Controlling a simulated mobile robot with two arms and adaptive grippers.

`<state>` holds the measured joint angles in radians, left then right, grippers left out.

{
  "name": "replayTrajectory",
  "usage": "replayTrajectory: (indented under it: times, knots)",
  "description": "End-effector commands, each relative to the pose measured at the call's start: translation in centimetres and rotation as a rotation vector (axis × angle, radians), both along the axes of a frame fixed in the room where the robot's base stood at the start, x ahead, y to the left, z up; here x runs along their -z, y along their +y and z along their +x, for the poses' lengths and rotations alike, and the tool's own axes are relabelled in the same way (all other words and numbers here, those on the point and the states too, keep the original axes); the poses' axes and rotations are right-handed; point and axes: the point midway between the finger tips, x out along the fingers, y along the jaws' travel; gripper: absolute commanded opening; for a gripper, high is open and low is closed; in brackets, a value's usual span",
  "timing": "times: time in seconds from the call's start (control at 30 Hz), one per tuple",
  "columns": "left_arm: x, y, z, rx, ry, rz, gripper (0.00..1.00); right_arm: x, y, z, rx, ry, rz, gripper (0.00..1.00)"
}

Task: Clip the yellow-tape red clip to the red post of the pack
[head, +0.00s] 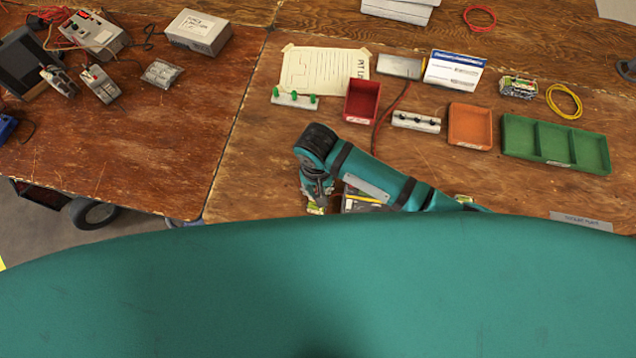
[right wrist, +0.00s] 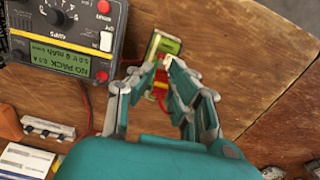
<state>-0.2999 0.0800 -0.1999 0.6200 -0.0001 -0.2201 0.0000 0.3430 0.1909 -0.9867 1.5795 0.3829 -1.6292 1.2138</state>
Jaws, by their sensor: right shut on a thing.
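My right gripper (right wrist: 161,66) is shut on a small red clip (right wrist: 160,78) with a bit of yellow on it, seen between the fingers in the right wrist view. The fingertips are right at the near edge of the green and pale pack (right wrist: 168,45). I cannot tell whether the clip touches the pack's red post, which the fingers hide. In the head view the right gripper (head: 317,190) points down over the pack (head: 316,209), which is mostly covered. My left gripper is not in view.
The charger (right wrist: 62,25) stands beside the pack, its screen reading "NO PACK". A red lead (right wrist: 86,100) runs by it. A red tray (head: 362,101), an orange tray (head: 470,127) and a green tray (head: 556,145) stand farther back. Bare wood lies left of the gripper.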

Motion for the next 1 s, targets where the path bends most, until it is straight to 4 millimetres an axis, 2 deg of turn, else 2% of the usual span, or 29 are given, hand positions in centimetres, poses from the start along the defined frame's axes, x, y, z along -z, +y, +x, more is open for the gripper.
replayTrajectory:
  times: [0.43, 1.0]
  knots:
    - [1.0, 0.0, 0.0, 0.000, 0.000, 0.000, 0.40, 2.5, 0.1, 0.0, 0.000, 0.001, 0.001, 0.00]
    - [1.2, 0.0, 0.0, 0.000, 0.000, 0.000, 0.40, 3.0, 0.0, 0.0, 0.000, 0.000, 0.000, 0.00]
